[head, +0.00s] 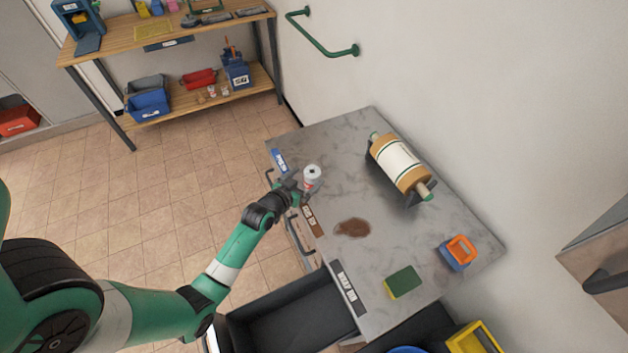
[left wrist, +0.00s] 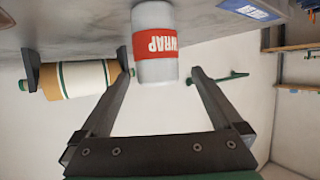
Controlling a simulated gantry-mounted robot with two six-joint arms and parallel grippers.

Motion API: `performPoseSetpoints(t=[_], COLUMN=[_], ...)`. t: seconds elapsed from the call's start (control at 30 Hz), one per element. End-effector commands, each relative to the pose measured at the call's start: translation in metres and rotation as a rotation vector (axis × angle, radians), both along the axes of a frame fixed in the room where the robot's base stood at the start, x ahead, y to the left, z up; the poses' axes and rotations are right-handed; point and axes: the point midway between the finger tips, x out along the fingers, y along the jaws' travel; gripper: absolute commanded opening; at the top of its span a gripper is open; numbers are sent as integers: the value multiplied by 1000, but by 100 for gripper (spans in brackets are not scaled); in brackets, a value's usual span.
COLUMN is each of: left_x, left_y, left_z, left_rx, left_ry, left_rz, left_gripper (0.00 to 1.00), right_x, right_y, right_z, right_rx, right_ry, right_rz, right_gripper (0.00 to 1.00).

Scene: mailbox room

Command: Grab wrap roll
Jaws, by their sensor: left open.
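The wrap roll (head: 311,174) is a small white cylinder with a red band, standing upright near the left edge of the grey counter (head: 330,151). In the left wrist view the wrap roll (left wrist: 153,20) appears upside down, with "WRAP" readable on its red band (left wrist: 155,45). My left gripper (head: 299,183) is right at the roll from its left side. In the left wrist view my left gripper (left wrist: 163,78) is open, and the roll lies at and beyond its fingertips, not clamped. My right gripper is not in view.
A large brown-and-white roll on a holder (head: 399,163) stands at the back of the counter. A brown stain (head: 352,227), a green-yellow sponge (head: 403,283) and a blue-orange container (head: 458,252) are nearer the right. A dark open drawer (head: 290,317) juts out below.

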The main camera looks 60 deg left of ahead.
Motion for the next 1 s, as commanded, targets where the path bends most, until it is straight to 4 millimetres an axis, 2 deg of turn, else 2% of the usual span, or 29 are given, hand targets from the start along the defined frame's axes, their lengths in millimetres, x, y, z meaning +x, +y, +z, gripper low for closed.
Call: performPoseSetpoints(t=[0.27,0.53,0.77,0.83,1.0], left_x=[13,48,51,51,51], left_y=[7,28,30,30,30], left_z=[-5,-17,-16,-16,-16], left_rx=[0,2,2,2,1], left_ry=[-1,0,0,0,-1], left_rz=[-1,-2,-2,-2,-1], left_gripper=[100,100,100,93,62], right_x=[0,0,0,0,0], right_y=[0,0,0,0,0], right_z=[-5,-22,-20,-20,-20], right_rx=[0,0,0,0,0], right_ry=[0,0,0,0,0], right_rz=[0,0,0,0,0], right_gripper=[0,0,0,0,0])
